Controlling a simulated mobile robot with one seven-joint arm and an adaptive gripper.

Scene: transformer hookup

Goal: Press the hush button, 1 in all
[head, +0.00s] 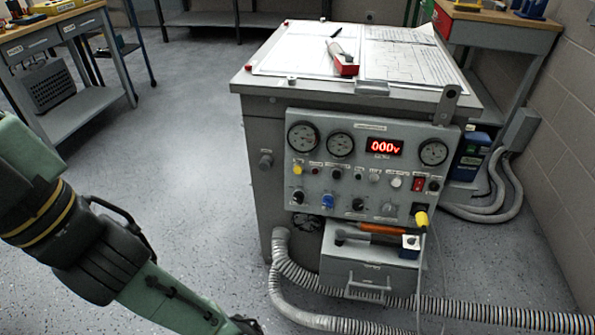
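The grey control panel (372,165) on the front of the cabinet carries several small buttons and knobs. They include a yellow button (298,169) at the left, a white one (396,182) right of centre and a red switch (418,184). The labels are too small to read, so I cannot tell which is the hush button. A red display (384,147) reads about 000v. My arm comes in at the lower left, apart from the panel, and runs down out of the bottom edge. My gripper is not in view.
A yellow plug (421,219) with a cable hangs at the panel's lower right. Below is a grey drawer box (370,266) with tools on top. A ribbed hose (300,277) crosses the floor. Papers (305,53) lie on the cabinet top. The floor at left is clear.

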